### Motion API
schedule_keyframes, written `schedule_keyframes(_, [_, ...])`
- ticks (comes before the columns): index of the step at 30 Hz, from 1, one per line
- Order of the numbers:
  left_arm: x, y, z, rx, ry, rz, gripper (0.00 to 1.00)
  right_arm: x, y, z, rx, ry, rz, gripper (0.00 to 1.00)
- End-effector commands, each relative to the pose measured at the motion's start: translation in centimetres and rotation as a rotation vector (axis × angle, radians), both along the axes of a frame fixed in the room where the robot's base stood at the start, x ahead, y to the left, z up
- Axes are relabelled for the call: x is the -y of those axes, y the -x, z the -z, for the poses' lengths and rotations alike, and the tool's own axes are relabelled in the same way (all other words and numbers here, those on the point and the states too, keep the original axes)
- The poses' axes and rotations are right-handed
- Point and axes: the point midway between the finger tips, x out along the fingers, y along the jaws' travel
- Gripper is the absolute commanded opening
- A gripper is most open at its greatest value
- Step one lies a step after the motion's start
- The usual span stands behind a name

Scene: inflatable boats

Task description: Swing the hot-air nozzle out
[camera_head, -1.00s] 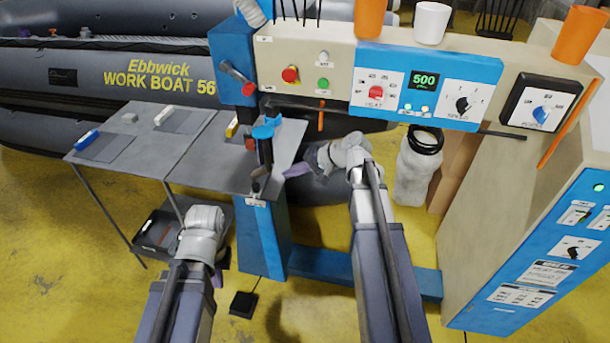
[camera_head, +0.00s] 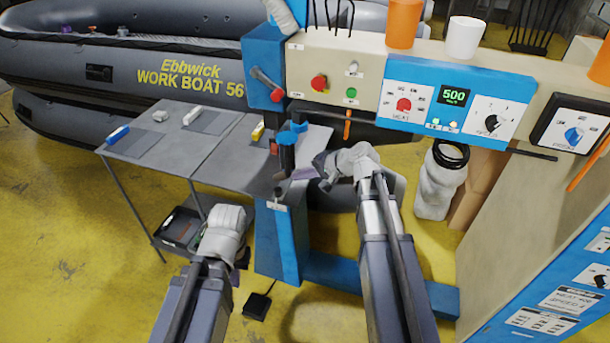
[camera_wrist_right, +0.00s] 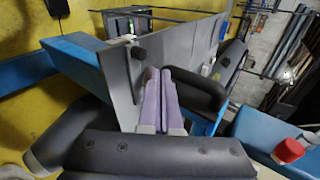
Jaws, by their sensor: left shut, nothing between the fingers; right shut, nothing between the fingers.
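The welding machine (camera_head: 340,62) stands at the centre, with a blue column and a control panel. I cannot tell for certain which part is the hot-air nozzle; a dark upright piece with a blue top (camera_head: 288,150) stands at the table's right edge. My right gripper (camera_head: 302,174) is shut and empty just right of that piece; I cannot tell whether they touch. In the right wrist view its purple fingers (camera_wrist_right: 162,98) lie together beside a grey plate and a dark curved part (camera_wrist_right: 200,92). My left gripper (camera_head: 236,278) hangs low, left of the blue column, its fingers mostly hidden.
A grey table (camera_head: 190,150) holds small tools. A dark tray (camera_head: 180,228) sits beneath it and a black pedal (camera_head: 257,306) lies on the yellow floor. Orange and white cups stand on the machine. A grey inflatable boat (camera_head: 130,70) lies behind.

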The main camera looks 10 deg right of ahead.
Motion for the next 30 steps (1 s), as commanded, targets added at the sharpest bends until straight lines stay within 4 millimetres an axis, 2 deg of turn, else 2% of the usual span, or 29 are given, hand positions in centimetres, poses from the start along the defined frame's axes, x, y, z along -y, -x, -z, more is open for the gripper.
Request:
schedule_keyframes(5, [0.0, 0.0, 0.0, 0.000, 0.000, 0.000, 0.00, -2.9, -0.4, 0.0, 0.002, 0.000, 0.125, 0.00])
schedule_keyframes(16, [0.0, 0.0, 0.0, 0.000, 0.000, 0.000, 0.00, -8.6, -4.1, -0.1, 0.007, 0.003, 0.458, 0.00])
schedule_keyframes(30, [0.0, 0.0, 0.0, 0.000, 0.000, 0.000, 0.00, -13.4, -11.2, 0.0, 0.001, -0.001, 0.469, 0.00])
